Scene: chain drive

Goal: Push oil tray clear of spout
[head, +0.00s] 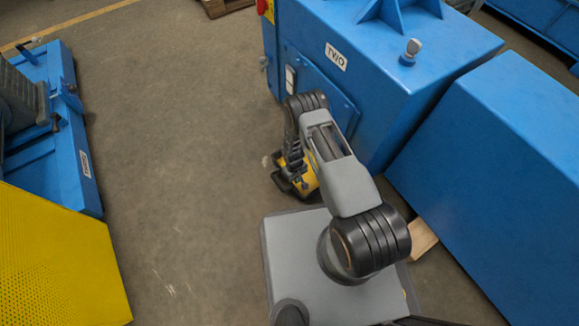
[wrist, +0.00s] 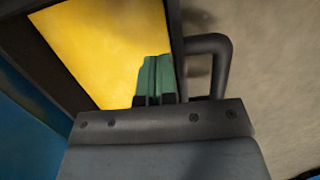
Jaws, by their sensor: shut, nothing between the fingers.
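The oil tray has a yellow inside and a dark rim. In the wrist view the tray (wrist: 100,45) fills the upper left, with a dark bent handle (wrist: 222,65) on its right side. In the head view a little of the tray (head: 311,184) shows on the floor in front of the blue housing marked TWO, mostly behind my arm. My gripper (wrist: 153,78) is shut and empty, its green fingertips seen against the tray's yellow inside beside the handle side. I cannot tell whether they touch the tray. I cannot make out the spout.
The blue housing TWO (head: 400,85) stands close behind and right of the tray. A long blue casing (head: 490,165) fills the right. A blue machine (head: 75,150) and yellow perforated guard (head: 60,260) stand at left. A wooden block (head: 422,238) lies beside my base. The floor (head: 185,150) left of the tray is clear.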

